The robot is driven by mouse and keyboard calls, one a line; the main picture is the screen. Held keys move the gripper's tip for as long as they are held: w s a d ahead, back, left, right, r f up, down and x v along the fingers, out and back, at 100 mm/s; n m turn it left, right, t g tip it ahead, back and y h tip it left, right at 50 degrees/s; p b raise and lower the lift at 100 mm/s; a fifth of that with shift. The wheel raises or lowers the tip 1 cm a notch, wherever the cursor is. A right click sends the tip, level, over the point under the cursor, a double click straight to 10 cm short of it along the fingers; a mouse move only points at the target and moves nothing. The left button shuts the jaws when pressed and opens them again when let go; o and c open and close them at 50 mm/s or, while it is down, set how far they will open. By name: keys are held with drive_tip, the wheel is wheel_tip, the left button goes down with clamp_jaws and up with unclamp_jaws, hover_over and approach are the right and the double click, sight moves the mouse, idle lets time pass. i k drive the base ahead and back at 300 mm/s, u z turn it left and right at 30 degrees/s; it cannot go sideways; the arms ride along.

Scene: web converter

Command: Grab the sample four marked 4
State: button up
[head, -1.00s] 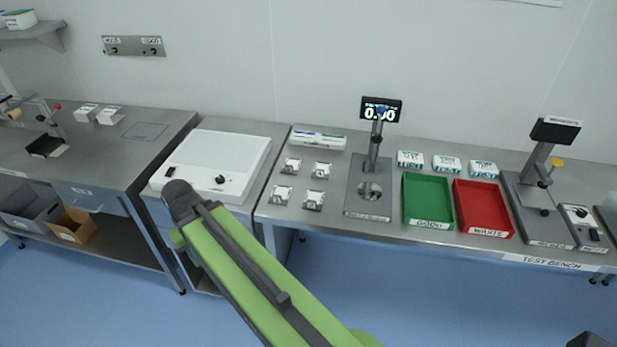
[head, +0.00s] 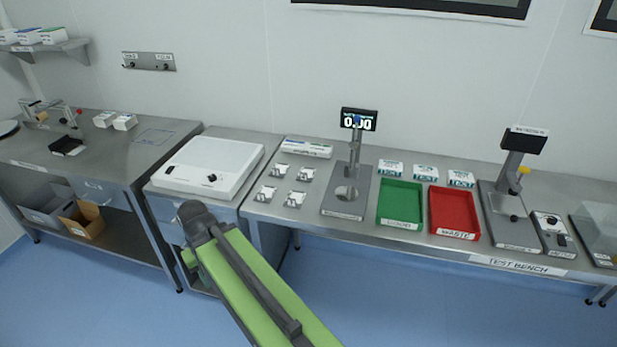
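Several small pale samples with markings lie in two rows on the test bench, left of the gauge with the 0.00 display. They are the back left sample (head: 280,171), the back right sample (head: 304,174), the front left sample (head: 265,194) and the front right sample (head: 295,199). Their marks are too small to read for certain, so I cannot tell which is marked 4. My green arm link with a dark joint reaches up in front of the bench. My gripper is not in view.
A white box (head: 306,148) lies behind the samples. The gauge (head: 346,190), a green tray (head: 400,220) and a red tray (head: 455,233) stand to their right. A white flat device (head: 211,166) is on the left cabinet. The blue floor before the bench is clear.

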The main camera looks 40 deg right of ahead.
sight(306, 171)
drive_tip(key=z, duration=0.2)
drive_tip(key=i, duration=1.65)
drive_tip(key=u, duration=0.2)
